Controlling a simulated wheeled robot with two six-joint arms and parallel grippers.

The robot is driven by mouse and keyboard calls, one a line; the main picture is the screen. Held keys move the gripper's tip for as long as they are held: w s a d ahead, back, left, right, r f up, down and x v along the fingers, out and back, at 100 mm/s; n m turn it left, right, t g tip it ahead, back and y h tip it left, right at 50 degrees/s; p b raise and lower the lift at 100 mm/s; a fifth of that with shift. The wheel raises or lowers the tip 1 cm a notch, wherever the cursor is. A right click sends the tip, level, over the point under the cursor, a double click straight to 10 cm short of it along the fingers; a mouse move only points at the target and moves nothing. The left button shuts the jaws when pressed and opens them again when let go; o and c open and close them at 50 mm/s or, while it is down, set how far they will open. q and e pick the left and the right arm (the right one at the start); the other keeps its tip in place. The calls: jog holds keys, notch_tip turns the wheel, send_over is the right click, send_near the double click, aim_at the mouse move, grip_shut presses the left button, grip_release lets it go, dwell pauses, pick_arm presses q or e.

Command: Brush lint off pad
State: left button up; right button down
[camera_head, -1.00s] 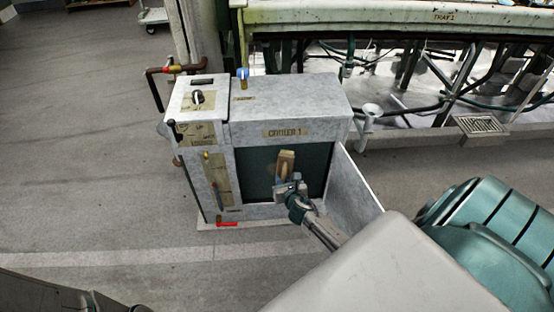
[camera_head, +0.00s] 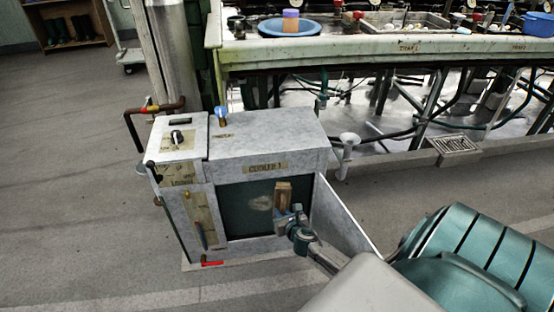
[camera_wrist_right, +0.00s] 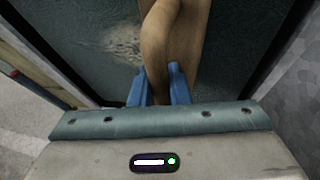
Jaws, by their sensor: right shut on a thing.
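The pad (camera_head: 236,212) is the dark green panel in the front opening of the grey cooler marked COOLER 1 (camera_head: 263,148). A pale patch of lint (camera_head: 260,203) lies on it, left of the brush. In the right wrist view the lint (camera_wrist_right: 122,42) shows at the upper left, partly hidden by the brush. My right gripper (camera_head: 290,217) is shut on the wooden handle of the brush (camera_head: 283,195), in front of the pad's right part. The brush (camera_wrist_right: 172,45) stands upright between the blue fingers (camera_wrist_right: 160,88). I cannot tell whether it touches the pad. My left gripper is out of view.
The cooler's open door (camera_head: 343,222) stands out just right of my right gripper. A red-handled valve (camera_head: 212,263) is low at the cooler's front left. A long basin bench (camera_head: 380,53) with a blue bowl (camera_head: 288,27) stands behind. The floor at left is clear.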

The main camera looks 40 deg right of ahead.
jog(key=shift+s+d, duration=0.45)
jog(key=shift+d, duration=0.25)
jog(key=s+a, duration=0.3)
jog(key=s, duration=0.2)
jog(key=shift+s+a, duration=0.15)
jog(key=shift+s+a, duration=0.4)
jog(key=shift+s, duration=0.2)
jog(key=shift+s+a, duration=0.35)
jog(key=shift+s, duration=0.25)
